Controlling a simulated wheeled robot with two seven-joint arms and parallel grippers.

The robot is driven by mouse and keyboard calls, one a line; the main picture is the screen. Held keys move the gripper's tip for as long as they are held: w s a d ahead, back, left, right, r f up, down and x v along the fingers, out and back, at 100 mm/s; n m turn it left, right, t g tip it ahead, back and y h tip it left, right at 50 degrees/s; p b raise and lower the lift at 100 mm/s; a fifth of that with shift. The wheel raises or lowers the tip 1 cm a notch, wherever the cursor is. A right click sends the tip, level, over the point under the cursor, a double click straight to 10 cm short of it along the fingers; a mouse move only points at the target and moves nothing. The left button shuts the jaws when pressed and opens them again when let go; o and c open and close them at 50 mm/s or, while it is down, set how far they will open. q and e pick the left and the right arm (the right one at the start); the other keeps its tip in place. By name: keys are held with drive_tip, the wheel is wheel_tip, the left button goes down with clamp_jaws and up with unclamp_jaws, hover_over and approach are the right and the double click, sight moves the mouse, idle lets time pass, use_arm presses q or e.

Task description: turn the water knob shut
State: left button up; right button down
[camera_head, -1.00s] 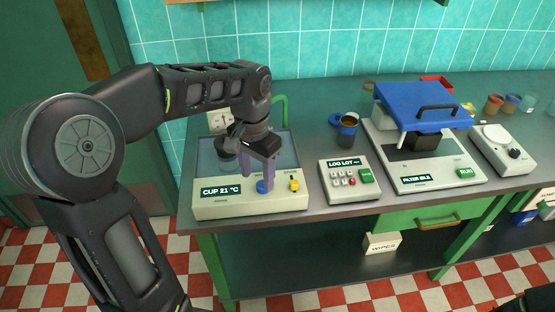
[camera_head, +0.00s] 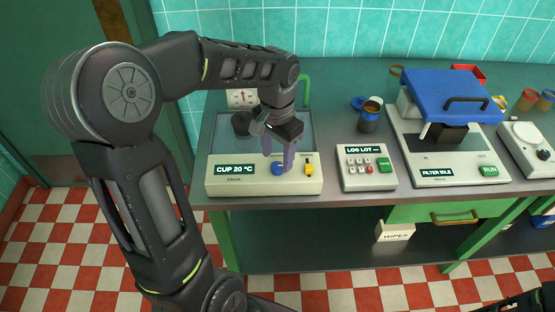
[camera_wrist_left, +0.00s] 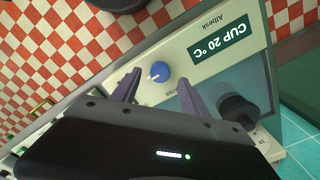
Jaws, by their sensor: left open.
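The water knob is the blue round knob (camera_head: 278,169) on the front of the cream cup station (camera_head: 222,187), whose display reads CUP 20 °C. In the left wrist view the blue knob (camera_wrist_left: 160,71) shows a pale pointer mark. My left gripper (camera_head: 277,158) is above the knob, pointing down. Its two purple fingers are open, one to each side of the knob in the left wrist view (camera_wrist_left: 160,78). They look apart from the knob, though the exact gap is hard to tell. My right gripper is not in view.
A yellow knob (camera_head: 310,169) sits just right of the blue one. A dark round object (camera_head: 241,123) and a dial gauge (camera_head: 242,98) stand behind.

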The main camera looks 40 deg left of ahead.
sight(277, 165)
use_arm(q)
drive_tip(key=shift+f, duration=1.5)
drive_tip(key=shift+c, duration=0.4)
clamp_jaws()
